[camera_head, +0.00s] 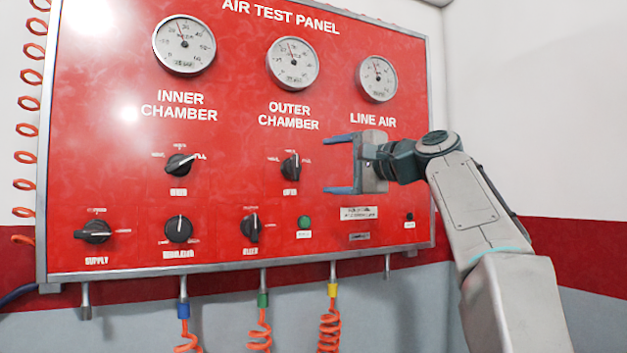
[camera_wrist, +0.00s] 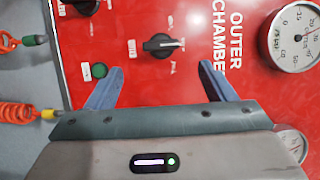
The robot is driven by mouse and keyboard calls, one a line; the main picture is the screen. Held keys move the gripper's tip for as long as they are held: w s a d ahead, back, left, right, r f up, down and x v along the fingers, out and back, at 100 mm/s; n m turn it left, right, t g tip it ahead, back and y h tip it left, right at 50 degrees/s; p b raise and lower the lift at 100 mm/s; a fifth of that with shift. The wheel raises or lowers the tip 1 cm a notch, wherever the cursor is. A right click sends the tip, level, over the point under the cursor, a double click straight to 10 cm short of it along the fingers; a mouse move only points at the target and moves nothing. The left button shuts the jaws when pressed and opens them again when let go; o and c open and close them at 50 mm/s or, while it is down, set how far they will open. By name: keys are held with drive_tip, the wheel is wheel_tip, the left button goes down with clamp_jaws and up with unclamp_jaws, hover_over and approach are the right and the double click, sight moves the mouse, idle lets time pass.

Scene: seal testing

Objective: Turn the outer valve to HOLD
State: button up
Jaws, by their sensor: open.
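The outer valve is a black knob (camera_head: 291,167) on the red panel, below the OUTER CHAMBER lettering; it also shows in the wrist view (camera_wrist: 162,44). Its white pointer line is roughly upright on the panel, toward the top label. Small labels sit around it, too small to read. My gripper (camera_head: 327,165) is open and empty, just right of the knob in the head view. In the wrist view its two blue fingers (camera_wrist: 160,69) point toward the panel, with the knob beyond and between their tips. I see no contact.
The inner chamber knob (camera_head: 180,165) is to the left. The supply (camera_head: 94,232), regulator (camera_head: 178,229) and bleed (camera_head: 251,228) knobs are below, with a green button (camera_head: 304,223). The outer chamber gauge (camera_head: 293,63) is above. Orange coiled hoses (camera_head: 329,328) hang beneath the panel.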

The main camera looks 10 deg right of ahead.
drive_tip(key=shift+b+v, duration=0.4)
drive_tip(key=shift+v, duration=1.5)
